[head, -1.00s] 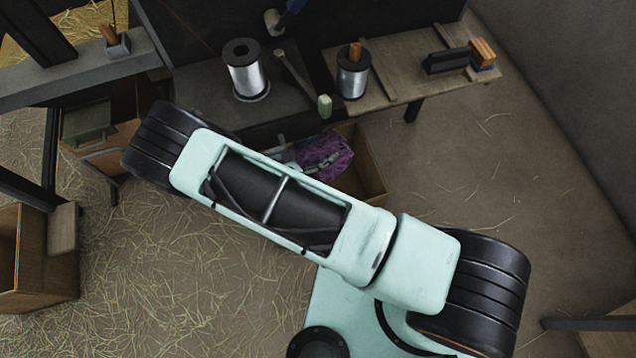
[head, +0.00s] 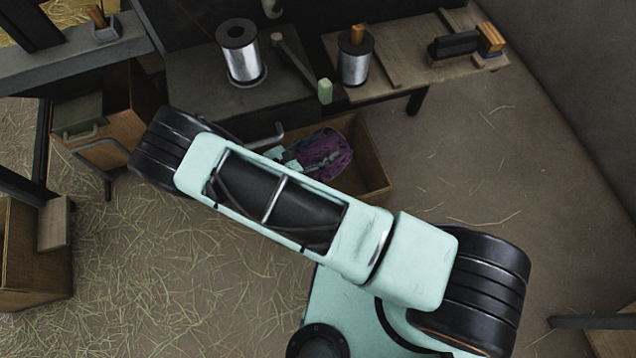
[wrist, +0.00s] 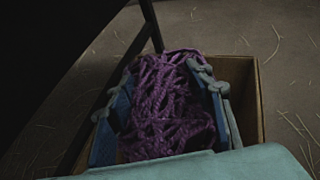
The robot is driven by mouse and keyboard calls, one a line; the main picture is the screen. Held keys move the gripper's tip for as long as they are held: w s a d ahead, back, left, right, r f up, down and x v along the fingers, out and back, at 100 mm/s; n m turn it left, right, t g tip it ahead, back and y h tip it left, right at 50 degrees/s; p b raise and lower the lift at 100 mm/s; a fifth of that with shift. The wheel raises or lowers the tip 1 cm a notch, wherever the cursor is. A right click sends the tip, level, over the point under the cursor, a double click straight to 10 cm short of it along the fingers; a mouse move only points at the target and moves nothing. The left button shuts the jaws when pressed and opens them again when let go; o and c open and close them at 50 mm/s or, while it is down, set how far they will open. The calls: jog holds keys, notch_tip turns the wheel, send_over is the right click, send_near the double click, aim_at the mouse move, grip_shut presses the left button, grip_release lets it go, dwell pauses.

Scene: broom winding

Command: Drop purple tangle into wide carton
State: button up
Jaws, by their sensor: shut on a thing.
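The purple tangle (head: 325,150) is a bundle of purple cord, seen just past my forearm in the head view. In the wrist view the tangle (wrist: 165,105) fills the space between the two blue fingers of my gripper (wrist: 163,85), which is shut on it. The wide carton (head: 371,170) is an open brown box beneath and around the tangle; its right wall (wrist: 250,85) shows in the wrist view. The tangle appears within the carton's outline. I cannot tell whether it touches the bottom. My forearm hides the carton's near left part.
A dark bench with a wire spool (head: 241,52) stands behind the carton. A wooden bench (head: 400,62) with another spool (head: 354,57) and a dark brush-like block (head: 453,44) is at back right. Straw-strewn floor is open to the right.

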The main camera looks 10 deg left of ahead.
jog(key=o, duration=1.7)
jog(key=shift+s, duration=0.1)
jog(key=v, duration=1.2)
